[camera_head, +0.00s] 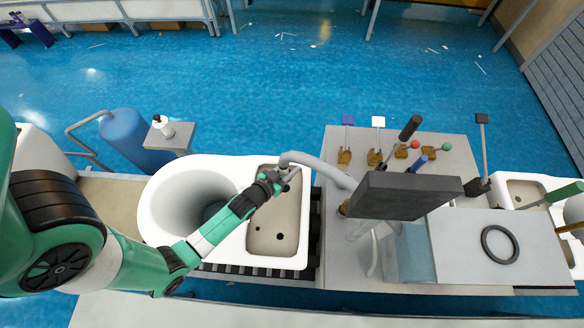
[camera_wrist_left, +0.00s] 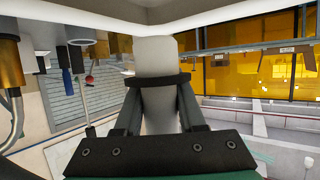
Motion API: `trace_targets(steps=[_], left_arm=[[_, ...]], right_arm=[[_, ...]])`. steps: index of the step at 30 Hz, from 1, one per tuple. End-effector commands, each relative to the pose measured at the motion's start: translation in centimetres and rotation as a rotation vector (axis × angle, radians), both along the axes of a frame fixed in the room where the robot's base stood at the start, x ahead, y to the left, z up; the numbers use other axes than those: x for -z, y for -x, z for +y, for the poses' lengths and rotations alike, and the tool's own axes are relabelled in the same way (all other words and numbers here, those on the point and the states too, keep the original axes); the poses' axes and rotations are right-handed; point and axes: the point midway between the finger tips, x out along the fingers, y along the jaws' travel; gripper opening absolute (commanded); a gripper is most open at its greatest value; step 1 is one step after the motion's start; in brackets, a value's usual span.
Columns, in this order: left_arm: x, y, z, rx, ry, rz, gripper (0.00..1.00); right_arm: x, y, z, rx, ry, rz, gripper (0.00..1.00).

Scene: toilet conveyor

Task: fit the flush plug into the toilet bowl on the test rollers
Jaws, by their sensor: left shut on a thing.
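The white toilet bowl (camera_head: 160,190) sits on the dark test rollers (camera_head: 240,270), its round basin to the left and its rectangular, grey-lined tank section (camera_head: 275,215) to the right. My left gripper (camera_head: 281,178) is over the upper part of the tank section, shut on the pale flush plug (camera_head: 289,160). A grey hose (camera_head: 325,172) runs from the plug to the bench. In the left wrist view the plug (camera_wrist_left: 157,90) stands between the two dark fingers, with a dark collar around it. My right gripper is not clearly visible.
The test bench (camera_head: 335,265) stands close to the right of the bowl, with a dark raised panel (camera_head: 400,195), levers and a black ring (camera_head: 499,246). A small stand (camera_head: 180,140) with a bottle and a blue tank (camera_head: 125,140) are behind the bowl.

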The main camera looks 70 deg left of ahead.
Motion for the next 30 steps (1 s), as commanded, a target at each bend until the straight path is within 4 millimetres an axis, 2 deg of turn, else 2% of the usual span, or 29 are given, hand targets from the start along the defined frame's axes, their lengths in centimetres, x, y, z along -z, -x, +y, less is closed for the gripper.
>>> trace_targets(steps=[5, 19, 30], left_arm=[[0.5, 0.1, -0.1, 0.001, -0.001, -0.003, 0.00], [5.3, 0.1, -0.1, 0.001, -0.002, -0.002, 0.00], [5.7, 0.1, -0.1, 0.001, -0.002, -0.003, 0.00]], right_arm=[[0.6, 0.0, 0.0, 0.000, 0.000, 0.000, 0.50], [5.3, 0.0, 0.0, 0.000, 0.000, 0.000, 0.50], [5.7, 0.0, 0.0, 0.000, 0.000, 0.000, 0.50]])
